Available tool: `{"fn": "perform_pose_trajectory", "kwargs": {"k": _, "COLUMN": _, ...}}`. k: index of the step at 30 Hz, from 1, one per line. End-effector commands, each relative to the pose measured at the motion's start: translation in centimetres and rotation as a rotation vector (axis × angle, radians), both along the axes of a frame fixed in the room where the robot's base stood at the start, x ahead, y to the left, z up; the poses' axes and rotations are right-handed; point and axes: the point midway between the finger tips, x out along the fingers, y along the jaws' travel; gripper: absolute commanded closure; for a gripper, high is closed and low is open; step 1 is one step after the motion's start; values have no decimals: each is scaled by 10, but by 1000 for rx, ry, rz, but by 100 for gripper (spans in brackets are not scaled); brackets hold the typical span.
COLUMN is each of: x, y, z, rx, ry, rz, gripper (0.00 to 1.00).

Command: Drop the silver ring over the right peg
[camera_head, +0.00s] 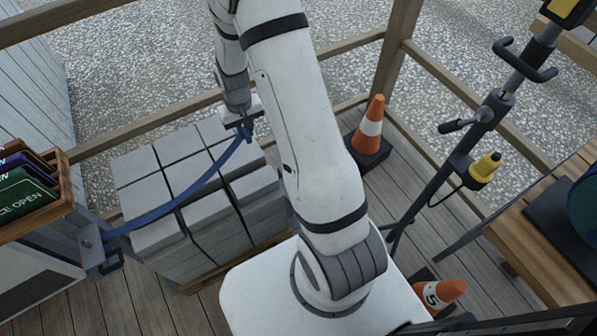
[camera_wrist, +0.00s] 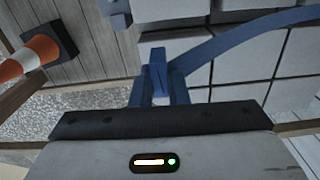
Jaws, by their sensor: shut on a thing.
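My gripper (camera_head: 243,126) is above the far right part of a stack of grey blocks (camera_head: 150,198). It is shut on the end of a blue strap (camera_head: 190,195). The strap runs down and left across the blocks to a grey bracket (camera_head: 97,258) at the left. In the wrist view, the jaws (camera_wrist: 158,88) are around the strap's blue end, and the strap (camera_wrist: 235,38) curves away to the right. I cannot make out a silver ring or a peg in either view.
An orange traffic cone (camera_head: 369,130) stands by the wooden railing (camera_head: 150,123). Another cone (camera_head: 440,293) is near my base. A dark stand (camera_head: 440,165) with a yellow bottle (camera_head: 485,168) and a wooden bench (camera_head: 530,235) are at right. A wooden sign box (camera_head: 50,215) is at left.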

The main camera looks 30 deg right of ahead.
Motion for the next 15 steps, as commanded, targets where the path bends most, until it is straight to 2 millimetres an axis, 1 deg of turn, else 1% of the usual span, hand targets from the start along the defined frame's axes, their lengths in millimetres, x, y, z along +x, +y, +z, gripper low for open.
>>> {"fn": "perform_pose_trajectory", "kwargs": {"k": 2, "x": -1, "y": -1, "z": -5, "rx": 0, "ry": 0, "rz": 7, "gripper": 100}}
{"fn": "perform_pose_trajectory", "kwargs": {"k": 5, "x": -5, "y": -7, "z": -18, "rx": 0, "ry": 0, "rz": 25, "gripper": 100}}
{"fn": "perform_pose_trajectory", "kwargs": {"k": 8, "x": -11, "y": -19, "z": -38, "rx": 0, "ry": -1, "rz": 55, "gripper": 100}}
{"fn": "perform_pose_trajectory", "kwargs": {"k": 15, "x": -36, "y": -56, "z": -89, "rx": 0, "ry": -2, "rz": 155, "gripper": 100}}
